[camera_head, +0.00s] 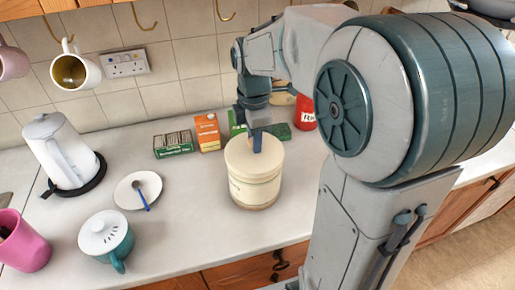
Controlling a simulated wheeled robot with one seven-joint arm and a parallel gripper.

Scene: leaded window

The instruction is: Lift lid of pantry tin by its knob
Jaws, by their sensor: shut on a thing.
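The pantry tin (254,190) is a cream cylinder with a tan base, upright on the counter near the middle of the head view. Its cream lid (238,160) looks seated on top, with no clear gap at the rim. My gripper (257,148) points down over the lid's centre and is shut on the knob, which the fingers hide. My arm reaches in from the right and covers the counter behind and beside the tin.
Left of the tin are a saucer (125,193) with a spoon (142,196), a teal lidded pot (107,241), a white kettle (62,152) and a pink cup (22,240). Behind it stand an orange carton (207,132), a green box (174,145) and a red container (304,114). Mugs hang above.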

